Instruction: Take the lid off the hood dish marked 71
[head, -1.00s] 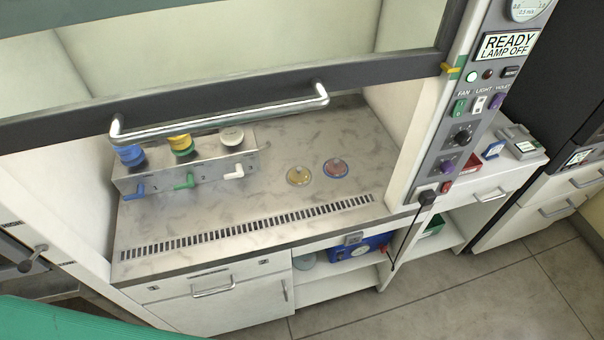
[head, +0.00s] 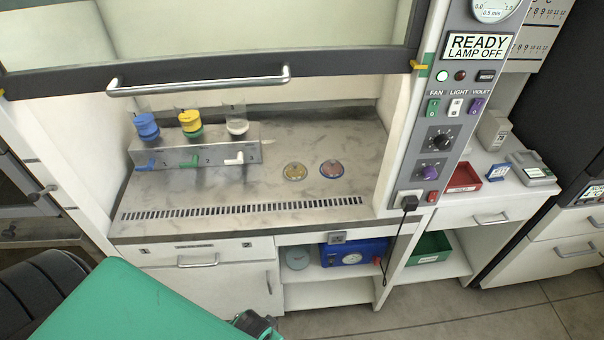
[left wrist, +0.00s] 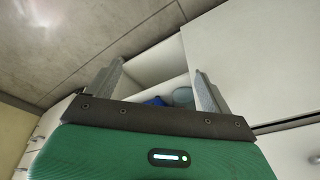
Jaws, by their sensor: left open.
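My left gripper (left wrist: 155,90) is open and empty in the left wrist view, facing the cabinets below the hood. In the head view my green left arm is at the bottom left, well short of the dishes. My right gripper is not in view.
The hood sash with its metal handle (head: 200,82) is raised above the worktop (head: 230,185). A metal valve block (head: 190,155) with blue, green and white taps stands at the left. The control panel (head: 455,120) is at the right.

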